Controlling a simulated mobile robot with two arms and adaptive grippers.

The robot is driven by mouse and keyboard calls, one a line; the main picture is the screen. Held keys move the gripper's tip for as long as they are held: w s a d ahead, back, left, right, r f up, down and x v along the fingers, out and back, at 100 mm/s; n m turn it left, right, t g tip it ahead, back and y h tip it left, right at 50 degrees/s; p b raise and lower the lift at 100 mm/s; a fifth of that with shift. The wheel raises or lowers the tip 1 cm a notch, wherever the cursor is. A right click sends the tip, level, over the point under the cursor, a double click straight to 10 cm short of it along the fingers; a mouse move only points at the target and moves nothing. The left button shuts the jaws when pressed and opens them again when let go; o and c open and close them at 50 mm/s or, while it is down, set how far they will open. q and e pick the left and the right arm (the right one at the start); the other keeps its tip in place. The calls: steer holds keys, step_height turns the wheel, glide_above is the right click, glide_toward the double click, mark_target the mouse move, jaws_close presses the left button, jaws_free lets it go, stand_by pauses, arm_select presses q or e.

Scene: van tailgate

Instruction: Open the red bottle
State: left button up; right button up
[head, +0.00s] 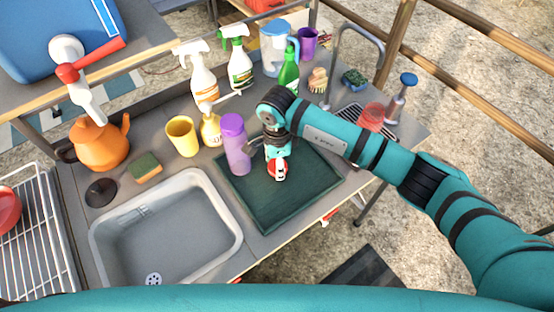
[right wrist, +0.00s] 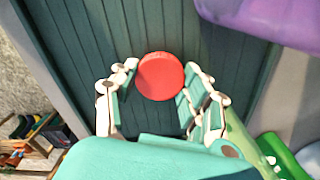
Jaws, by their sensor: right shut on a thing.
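My right gripper (head: 277,160) points down over the dark green ridged mat (head: 262,212) on the counter. In the right wrist view its fingers (right wrist: 160,98) are on both sides of a round red top, which I take for the red bottle (right wrist: 160,76), and they are shut on it. In the head view only a small red part of the bottle (head: 277,168) shows at the fingertips; the rest is hidden by the gripper. I cannot tell whether it touches the mat. My left gripper is out of view.
A purple bottle (head: 234,143) stands close left of the gripper. A yellow cup (head: 182,136), spray bottles (head: 203,80) and a green bottle (head: 289,72) stand behind. The grey sink (head: 165,232) is at front left. The mat's front part is clear.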

steer(key=shift+f, duration=0.1)
steer(key=shift+f, duration=0.15)
steer(key=o, duration=1.3)
steer(key=shift+r, duration=0.3)
step_height(320, 180, up, 12)
steer(key=b, duration=0.3)
steer(key=shift+f+b, duration=0.1)
steer(key=shift+b, duration=0.2)
